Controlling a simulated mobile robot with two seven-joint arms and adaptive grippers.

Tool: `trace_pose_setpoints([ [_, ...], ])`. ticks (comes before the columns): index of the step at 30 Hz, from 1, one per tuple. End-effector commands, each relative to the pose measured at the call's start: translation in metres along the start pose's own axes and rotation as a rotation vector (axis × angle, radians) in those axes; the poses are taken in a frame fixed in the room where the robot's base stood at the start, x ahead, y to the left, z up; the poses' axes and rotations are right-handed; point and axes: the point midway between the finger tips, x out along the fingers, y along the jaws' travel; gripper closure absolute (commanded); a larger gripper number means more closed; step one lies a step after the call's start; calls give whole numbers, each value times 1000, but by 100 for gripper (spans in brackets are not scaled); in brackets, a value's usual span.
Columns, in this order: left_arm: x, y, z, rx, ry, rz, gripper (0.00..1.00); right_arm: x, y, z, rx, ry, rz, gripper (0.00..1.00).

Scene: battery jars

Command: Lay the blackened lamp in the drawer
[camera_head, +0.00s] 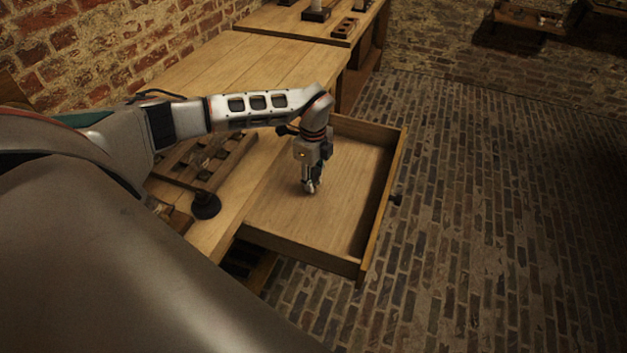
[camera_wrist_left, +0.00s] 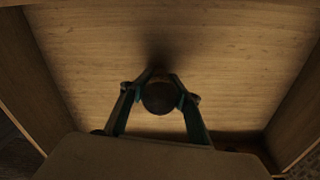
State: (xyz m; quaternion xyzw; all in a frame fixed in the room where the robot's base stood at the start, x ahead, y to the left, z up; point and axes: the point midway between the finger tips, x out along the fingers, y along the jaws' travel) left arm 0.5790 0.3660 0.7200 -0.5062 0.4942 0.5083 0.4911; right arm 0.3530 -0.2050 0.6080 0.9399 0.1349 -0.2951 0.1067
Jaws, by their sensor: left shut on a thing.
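The drawer (camera_head: 352,258) is pulled out from the wooden table, and its inside is bare apart from my gripper. My left gripper (camera_head: 311,188) points down inside the drawer's outline, low over its floor. In the left wrist view the gripper (camera_wrist_left: 159,98) is shut on a dark round thing, the blackened lamp (camera_wrist_left: 159,97), with a finger on each side. The drawer floor (camera_wrist_left: 225,50) lies beneath it with a soft shadow. I cannot tell whether the lamp touches the floor. The lamp is barely visible in the head view. My right gripper is not in view.
A wooden rack (camera_head: 220,165) stands on the table left of the drawer, with a dark round-based object (camera_head: 205,206) beside it. More items (camera_head: 318,12) stand on the far table. Open brick floor (camera_head: 480,200) lies right of the drawer.

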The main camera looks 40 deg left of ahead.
Motion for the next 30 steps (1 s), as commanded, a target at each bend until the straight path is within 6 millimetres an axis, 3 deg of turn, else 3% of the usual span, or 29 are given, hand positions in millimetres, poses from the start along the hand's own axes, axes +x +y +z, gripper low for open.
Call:
trace_pose_setpoints([
  [11,3,0,0,0,0,-1,98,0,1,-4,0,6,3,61],
  [12,3,0,0,-1,0,-1,67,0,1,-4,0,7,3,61],
  [14,3,0,0,0,0,-1,52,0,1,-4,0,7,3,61],
  [25,1,-1,0,0,0,-2,51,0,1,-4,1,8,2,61],
  [30,-18,-2,0,0,0,-5,51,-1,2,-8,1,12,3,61],
])
